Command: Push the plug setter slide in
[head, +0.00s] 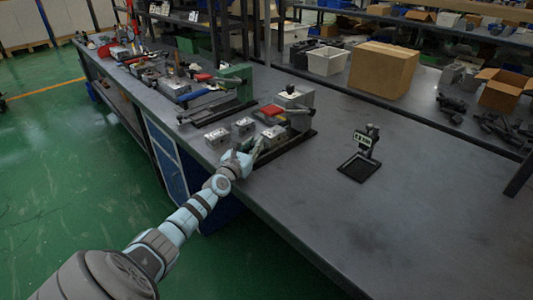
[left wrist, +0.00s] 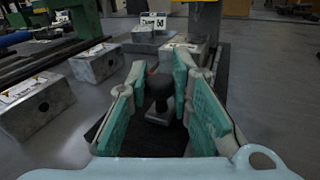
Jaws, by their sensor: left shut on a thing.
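The plug setter stands near the table's front edge in the head view, with a grey housing (head: 294,97), a red part (head: 271,110) and a dark base rail (head: 298,142). A valve block (head: 273,132) sits at it; a light block (left wrist: 181,51) also shows beyond the fingers in the left wrist view. My left gripper (head: 256,149) is at the front end of the rail. In the left wrist view its teal-padded fingers (left wrist: 160,90) are shut on a dark slide knob (left wrist: 158,93), whose stem goes down to the rail. My right gripper is out of view.
Two valve blocks (head: 217,138) (head: 243,126) stand left of the plug setter. A green bench device (head: 236,80) is behind them. A small black stand with a display (head: 362,140) is to the right. The table's front right is clear.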

